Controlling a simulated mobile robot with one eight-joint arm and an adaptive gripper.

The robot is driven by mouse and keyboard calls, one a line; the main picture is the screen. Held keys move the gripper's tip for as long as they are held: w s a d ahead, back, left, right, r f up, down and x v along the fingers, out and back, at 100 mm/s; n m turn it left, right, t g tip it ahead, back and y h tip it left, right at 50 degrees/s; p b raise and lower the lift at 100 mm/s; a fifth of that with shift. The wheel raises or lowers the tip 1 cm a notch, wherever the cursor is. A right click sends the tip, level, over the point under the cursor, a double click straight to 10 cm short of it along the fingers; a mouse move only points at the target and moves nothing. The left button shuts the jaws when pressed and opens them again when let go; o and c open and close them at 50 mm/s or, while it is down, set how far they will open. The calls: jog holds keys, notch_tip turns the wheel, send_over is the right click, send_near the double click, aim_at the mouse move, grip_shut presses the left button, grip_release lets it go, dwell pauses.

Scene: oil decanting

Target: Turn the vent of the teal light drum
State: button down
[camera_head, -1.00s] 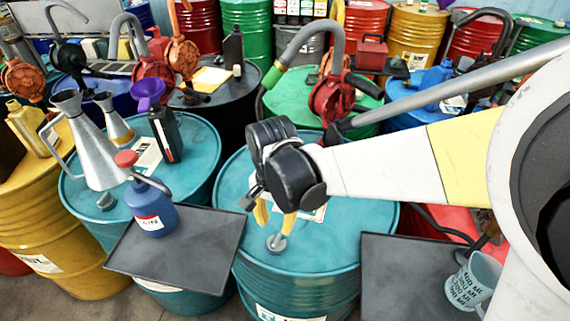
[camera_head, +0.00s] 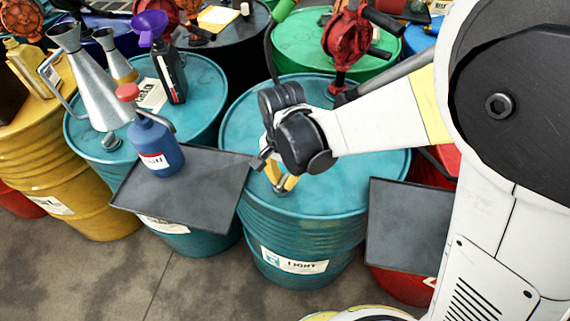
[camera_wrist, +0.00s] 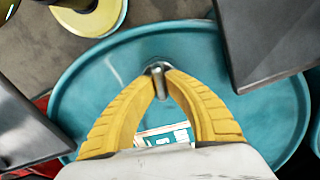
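The teal light drum (camera_head: 300,220) stands in the middle of the head view, with a "LIGHT" label (camera_head: 294,262) on its front. Its vent (camera_wrist: 157,68) is a small grey metal knob on the lid near the rim. In the head view the vent (camera_head: 280,188) is partly hidden by my fingers. My gripper (camera_head: 281,186) points down at the lid. In the wrist view the yellow fingertips of my gripper (camera_wrist: 161,80) come together on both sides of the vent and look closed on it. A white paper lies on the lid below my fingers.
A dark tray (camera_head: 215,165) juts out left of the drum, with a blue red-capped bottle (camera_head: 155,145) on it. Another dark tray (camera_head: 408,225) is at the right. A second teal drum (camera_head: 95,130) with metal cans stands at the left.

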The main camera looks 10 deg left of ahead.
jog(key=shift+n, duration=0.3)
jog(key=n, duration=0.3)
jog(key=shift+n, duration=0.3)
jog(key=n, duration=0.4)
jog(key=shift+n, duration=0.3)
jog(key=n, duration=0.4)
jog(key=shift+n+b, duration=0.3)
jog(key=shift+b, duration=0.05)
jog(key=n, duration=0.4)
jog(key=shift+n, duration=0.3)
jog(key=c, duration=1.4)
grip_release()
